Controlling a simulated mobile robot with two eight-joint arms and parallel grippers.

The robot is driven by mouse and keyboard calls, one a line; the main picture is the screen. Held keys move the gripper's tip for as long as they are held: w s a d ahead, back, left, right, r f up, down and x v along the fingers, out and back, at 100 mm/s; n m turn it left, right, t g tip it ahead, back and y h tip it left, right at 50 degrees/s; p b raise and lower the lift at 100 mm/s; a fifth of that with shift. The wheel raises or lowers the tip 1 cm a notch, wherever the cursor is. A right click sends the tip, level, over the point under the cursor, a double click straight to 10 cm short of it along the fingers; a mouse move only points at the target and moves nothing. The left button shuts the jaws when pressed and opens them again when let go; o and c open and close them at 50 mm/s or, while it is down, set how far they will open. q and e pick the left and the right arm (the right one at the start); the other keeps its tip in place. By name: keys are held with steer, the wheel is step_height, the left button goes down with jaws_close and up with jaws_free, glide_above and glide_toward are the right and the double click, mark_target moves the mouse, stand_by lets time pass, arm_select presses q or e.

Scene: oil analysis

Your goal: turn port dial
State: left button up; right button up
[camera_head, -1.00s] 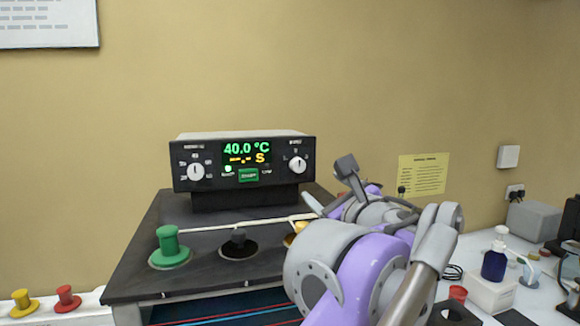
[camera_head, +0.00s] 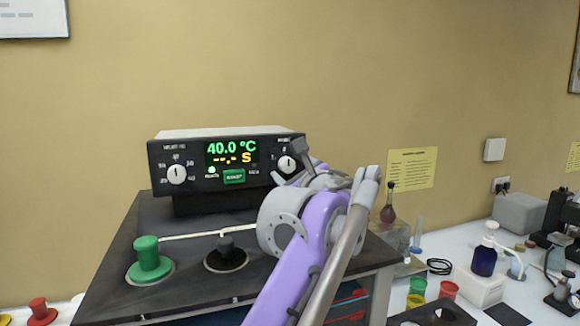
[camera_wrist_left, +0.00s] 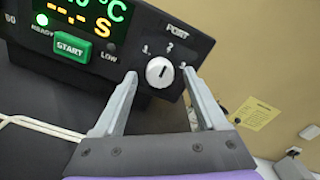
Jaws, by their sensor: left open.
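The port dial (camera_head: 286,164) is a round white knob at the right end of the black control box (camera_head: 172,151). In the left wrist view the dial (camera_wrist_left: 159,72) sits below the word PORT, with numbers around it. Its dark pointer line points up, roughly towards the 2. My left gripper (camera_head: 289,167) is at the dial in the head view. In the left wrist view the left gripper (camera_wrist_left: 160,76) is open, with one finger on each side of the dial. I cannot tell whether the fingers touch it. My right gripper is not in view.
The box has a lit display (camera_head: 232,152), a green START button (camera_head: 234,177) and a left dial (camera_head: 177,174). Glassware and bottles crowd the right.

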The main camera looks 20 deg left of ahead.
arm_select(q)
steer(key=shift+w+a, duration=0.3)
steer(key=shift+w, duration=0.1)
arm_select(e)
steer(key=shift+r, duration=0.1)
arm_select(q)
jaws_close()
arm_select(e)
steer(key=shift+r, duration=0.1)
